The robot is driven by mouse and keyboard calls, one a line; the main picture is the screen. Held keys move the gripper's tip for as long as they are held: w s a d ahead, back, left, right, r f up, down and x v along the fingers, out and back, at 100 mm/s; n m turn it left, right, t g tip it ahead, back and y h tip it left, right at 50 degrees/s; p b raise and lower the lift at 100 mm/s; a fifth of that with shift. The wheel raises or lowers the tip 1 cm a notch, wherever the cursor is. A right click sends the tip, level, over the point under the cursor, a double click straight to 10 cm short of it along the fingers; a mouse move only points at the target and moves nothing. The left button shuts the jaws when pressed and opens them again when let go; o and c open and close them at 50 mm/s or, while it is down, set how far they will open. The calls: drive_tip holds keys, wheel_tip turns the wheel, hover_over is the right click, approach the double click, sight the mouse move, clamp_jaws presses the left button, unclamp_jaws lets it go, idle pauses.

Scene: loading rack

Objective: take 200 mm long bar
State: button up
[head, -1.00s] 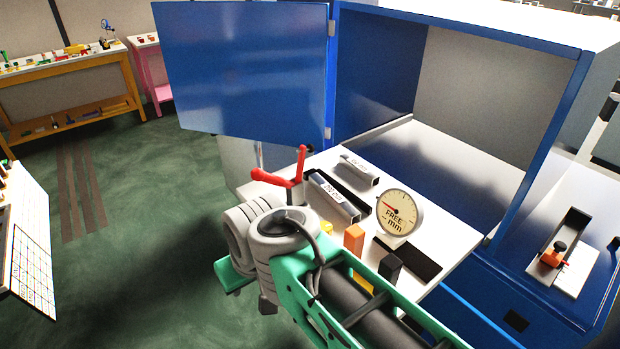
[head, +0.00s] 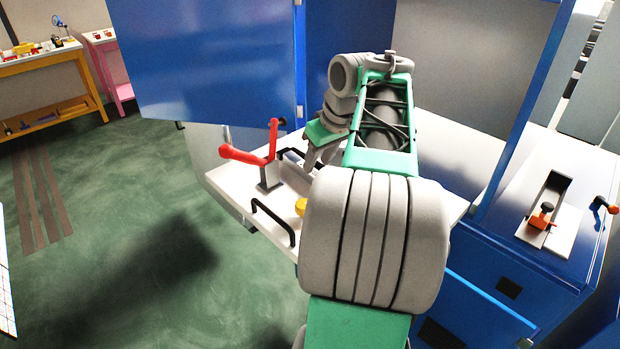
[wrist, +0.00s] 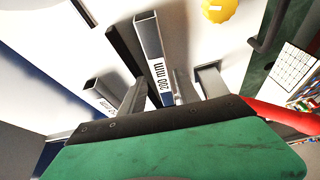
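The grey square bar labelled 200 mm (wrist: 150,45) lies on the white surface in the wrist view, its hollow end toward the top. My gripper (wrist: 172,84) is open, with one finger on each side of this bar's labelled part in the picture. I cannot tell whether the fingers touch it or are still above it. A shorter-looking grey bar with a label (wrist: 100,92) lies to the left. In the head view my gripper (head: 318,158) is low over the white shelf (head: 228,182), and my arm hides most of the bars.
A red-handled clamp (head: 252,156) stands at the shelf's left, with a black handle (head: 272,220) on the front edge. A yellow knob (head: 300,207) is near. The blue cabinet door (head: 205,60) stands open behind. An orange clamp (head: 541,215) sits far right.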

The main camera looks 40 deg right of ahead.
sight(291, 160)
drive_tip(key=x, duration=0.4)
drive_tip(key=shift+w, duration=0.15)
drive_tip(key=shift+c, duration=0.4)
clamp_jaws()
